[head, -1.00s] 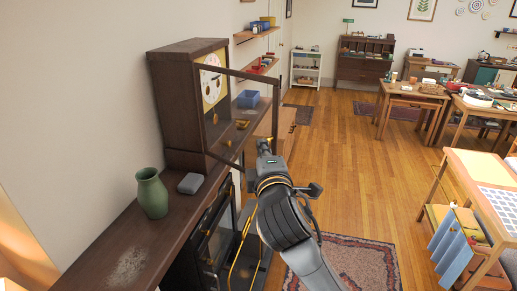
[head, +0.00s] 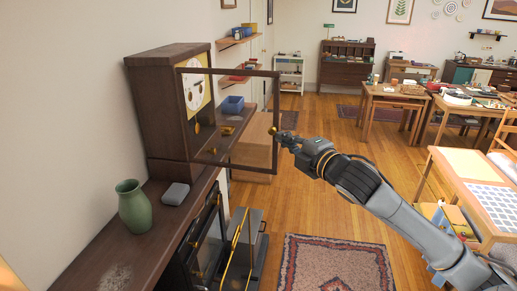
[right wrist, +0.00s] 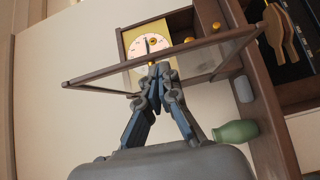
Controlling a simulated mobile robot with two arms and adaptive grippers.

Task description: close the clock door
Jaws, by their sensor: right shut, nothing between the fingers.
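The brown wooden clock (head: 160,112) stands on the mantel shelf at left, with a cream and gold dial (head: 194,92). Its glazed door (head: 228,73) is open and juts out to the right from the case. A small brass knob (head: 272,131) is on the door's free edge. My right gripper (head: 281,138) is shut and empty, its fingertips close to the knob; whether they touch is unclear. In the right wrist view the fingertips (right wrist: 158,72) are close to the door frame (right wrist: 115,72), with the dial (right wrist: 150,46) behind. My left gripper is not in view.
A green vase (head: 134,206) and a grey box (head: 175,193) sit on the dark mantel shelf (head: 90,258) in front of the clock. A blue bin (head: 232,105) shows through the door glass. Open wooden floor and a patterned rug (head: 336,268) lie to the right.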

